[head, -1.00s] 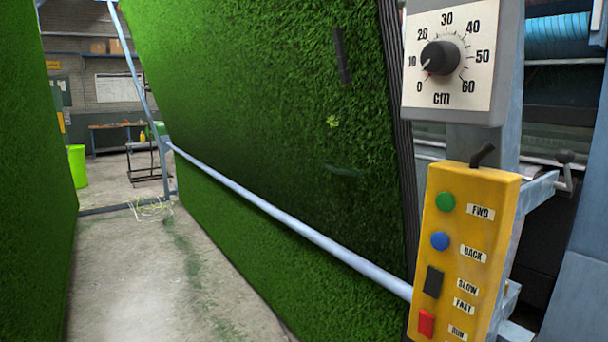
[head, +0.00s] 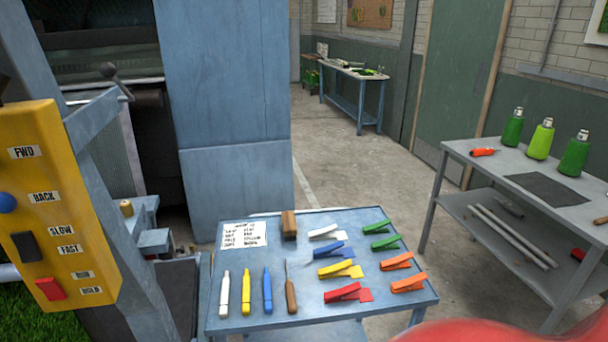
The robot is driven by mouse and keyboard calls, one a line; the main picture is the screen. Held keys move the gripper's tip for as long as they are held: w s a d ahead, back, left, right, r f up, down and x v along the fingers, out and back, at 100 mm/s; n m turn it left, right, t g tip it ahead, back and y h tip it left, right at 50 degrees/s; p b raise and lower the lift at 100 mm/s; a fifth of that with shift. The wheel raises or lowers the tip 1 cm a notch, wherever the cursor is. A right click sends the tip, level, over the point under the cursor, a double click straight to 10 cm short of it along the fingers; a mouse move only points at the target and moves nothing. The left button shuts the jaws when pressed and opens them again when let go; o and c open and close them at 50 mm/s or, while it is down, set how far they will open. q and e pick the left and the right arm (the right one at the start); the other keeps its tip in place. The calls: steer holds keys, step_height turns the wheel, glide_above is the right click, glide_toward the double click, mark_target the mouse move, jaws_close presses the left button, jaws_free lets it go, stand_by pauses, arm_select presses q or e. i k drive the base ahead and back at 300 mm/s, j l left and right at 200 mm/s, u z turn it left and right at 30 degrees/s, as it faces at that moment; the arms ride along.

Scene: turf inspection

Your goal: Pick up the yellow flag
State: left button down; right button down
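The yellow flag (head: 340,269) lies on the blue-grey metal table (head: 330,311) in front of me. It looks like a clip with a small yellow tab at its right end. The blue flag (head: 333,250) lies just behind it, and the red flag (head: 348,293) just in front of it. A white flag (head: 325,232) lies farther back. Neither of my grippers is in view.
White, yellow and blue markers (head: 267,291) and a wooden-handled tool (head: 291,290) lie left of the flags. Green clips (head: 385,243) and orange clips (head: 408,284) lie right. A yellow control box (head: 45,190) stands left. A bench with green bottles (head: 575,155) stands right.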

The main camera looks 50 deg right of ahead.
mark_target(337, 271)
steer(key=k+z, duration=0.15)
steer(key=z, duration=1.35)
steer(key=l, duration=0.15)
steer(key=i+u, duration=0.05)
